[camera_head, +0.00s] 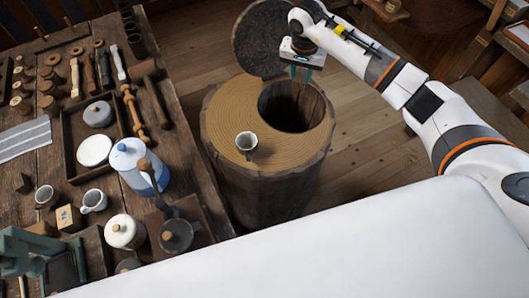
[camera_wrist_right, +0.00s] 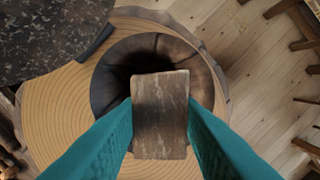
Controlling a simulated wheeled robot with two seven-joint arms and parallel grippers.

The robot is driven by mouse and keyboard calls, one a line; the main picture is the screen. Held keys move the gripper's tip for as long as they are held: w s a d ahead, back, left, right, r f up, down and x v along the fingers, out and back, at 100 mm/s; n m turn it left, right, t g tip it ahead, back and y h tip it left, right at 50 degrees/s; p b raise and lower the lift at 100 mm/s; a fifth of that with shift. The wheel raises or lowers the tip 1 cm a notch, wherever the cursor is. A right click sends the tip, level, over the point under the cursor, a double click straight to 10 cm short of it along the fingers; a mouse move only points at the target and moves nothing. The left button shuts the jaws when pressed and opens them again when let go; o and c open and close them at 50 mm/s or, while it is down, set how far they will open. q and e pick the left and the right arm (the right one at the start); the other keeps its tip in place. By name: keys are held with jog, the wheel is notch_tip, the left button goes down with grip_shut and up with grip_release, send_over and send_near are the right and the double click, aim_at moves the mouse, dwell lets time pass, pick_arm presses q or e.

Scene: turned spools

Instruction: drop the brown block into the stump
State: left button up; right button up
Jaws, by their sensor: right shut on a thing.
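The brown block (camera_wrist_right: 160,115) is a rough, rectangular piece held between the teal fingers of my right gripper (camera_wrist_right: 160,128) in the wrist view. In the head view my right gripper (camera_head: 301,74) is above the far part of the stump's opening; I cannot clearly make out the block there. The stump (camera_head: 255,190) is a round, hollow trunk on the floor with a ringed tan top. Its dark round hole (camera_head: 285,115) lies under the gripper, and in the wrist view the block overlaps the hole (camera_wrist_right: 115,75). My left gripper is out of view.
A dark round lid (camera_head: 262,38) is behind the stump. The workbench at left holds a blue-white pot (camera_head: 138,166), a tray (camera_head: 68,150) and several spools and tools. Wooden floor lies around the stump.

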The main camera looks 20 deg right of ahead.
aim_at(300, 88)
jog(key=f+b, duration=0.1)
jog(key=f, duration=0.1)
jog(key=s+f+b, duration=0.1)
jog(key=shift+s+f, duration=0.1)
jog(key=shift+f, duration=0.25)
jog(key=shift+f+b, duration=0.3)
jog(key=shift+f, duration=0.5)
jog(key=o, duration=0.9)
jog(key=shift+w, duration=0.2)
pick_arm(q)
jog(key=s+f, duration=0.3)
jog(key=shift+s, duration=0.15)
pick_arm(e)
jog(key=shift+o, duration=0.7)
jog(key=shift+r, duration=0.1)
jog(key=r, duration=0.4)
jog(key=s+r+b, duration=0.1)
jog(key=r, duration=0.3)
jog(key=a+r+b, duration=0.1)
jog(key=r, duration=0.2)
jog(key=shift+s+a+r, duration=0.1)
jog(key=shift+s+r, duration=0.15)
jog(key=shift+r, duration=0.15)
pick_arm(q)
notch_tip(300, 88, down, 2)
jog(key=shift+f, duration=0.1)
